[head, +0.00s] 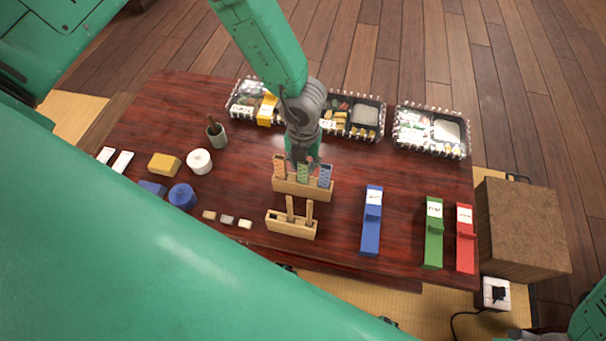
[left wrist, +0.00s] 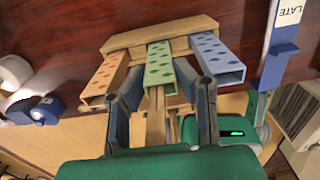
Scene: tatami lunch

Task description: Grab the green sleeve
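The green sleeve (head: 303,175) stands between an orange sleeve (head: 280,166) and a blue sleeve (head: 325,175) in a wooden holder (head: 316,192) near the table's middle. The left wrist view also shows the patterned green sleeve (left wrist: 160,68), with the orange sleeve (left wrist: 105,78) at left and the blue one (left wrist: 216,58) at right. My left gripper (head: 303,162) is over the holder. In the left wrist view its fingers (left wrist: 160,92) are apart, one on each side of the green sleeve's near end, with no clear contact. My right gripper is not visible.
A second wooden holder (head: 290,226) with upright sticks stands just in front. Long blue (head: 370,228), green (head: 433,242) and red (head: 465,247) labelled blocks stand at right. Lunch trays (head: 430,150) line the back edge. A white roll (head: 199,161) and cup (head: 217,136) are at left.

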